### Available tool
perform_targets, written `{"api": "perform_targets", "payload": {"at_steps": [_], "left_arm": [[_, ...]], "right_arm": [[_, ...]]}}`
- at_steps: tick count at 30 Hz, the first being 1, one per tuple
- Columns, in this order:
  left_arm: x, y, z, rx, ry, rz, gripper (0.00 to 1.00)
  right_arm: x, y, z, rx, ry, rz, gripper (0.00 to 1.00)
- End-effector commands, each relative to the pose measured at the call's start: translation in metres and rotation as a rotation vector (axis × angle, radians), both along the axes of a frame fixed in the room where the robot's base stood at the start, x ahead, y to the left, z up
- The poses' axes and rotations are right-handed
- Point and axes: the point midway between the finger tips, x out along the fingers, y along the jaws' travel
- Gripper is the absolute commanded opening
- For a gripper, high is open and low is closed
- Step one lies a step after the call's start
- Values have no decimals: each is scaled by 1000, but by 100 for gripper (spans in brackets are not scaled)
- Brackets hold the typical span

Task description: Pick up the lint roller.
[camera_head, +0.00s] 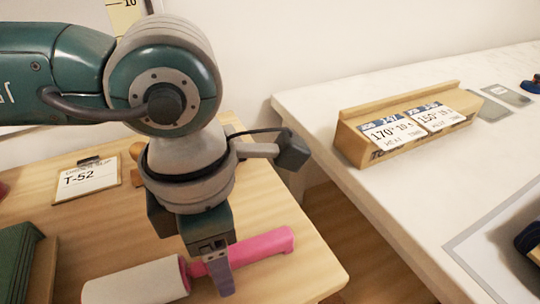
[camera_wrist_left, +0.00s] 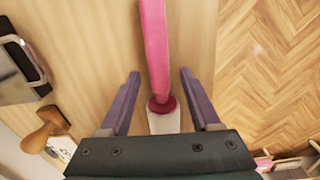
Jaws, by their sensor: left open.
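The lint roller lies on the wooden table, with a pink handle (camera_head: 262,246) pointing right and a white roll (camera_head: 136,284) at the lower left in the head view. My left gripper (camera_head: 222,284) is above the table at the lint roller, pointing down. In the left wrist view, the pink handle (camera_wrist_left: 155,45) runs between the two purple fingers of my left gripper (camera_wrist_left: 158,84). The fingers are open, one on each side with gaps to the handle. Part of the white roll is hidden by the gripper body in that view. My right gripper is not in view.
The wooden table (camera_head: 290,285) ends at a right edge above a floor gap. A clipboard labelled T-52 (camera_head: 88,181) and a green item (camera_head: 22,262) lie left. A wooden stamp handle (camera_wrist_left: 45,130) is left in the wrist view. A white table (camera_head: 390,215) stands right with a sign holder (camera_head: 350,145).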

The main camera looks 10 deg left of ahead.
Motion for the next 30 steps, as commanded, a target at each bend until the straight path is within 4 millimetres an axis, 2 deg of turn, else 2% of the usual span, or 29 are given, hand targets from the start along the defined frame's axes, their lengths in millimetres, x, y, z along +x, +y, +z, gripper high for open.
{"api": "perform_targets", "payload": {"at_steps": [7,24,30], "left_arm": [[0,0,-2,-1,-1,-1,63],[0,0,-1,-1,0,-1,0],[0,0,-1,-1,0,-1,0]], "right_arm": [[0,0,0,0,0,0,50],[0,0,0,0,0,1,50],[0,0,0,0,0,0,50]]}}
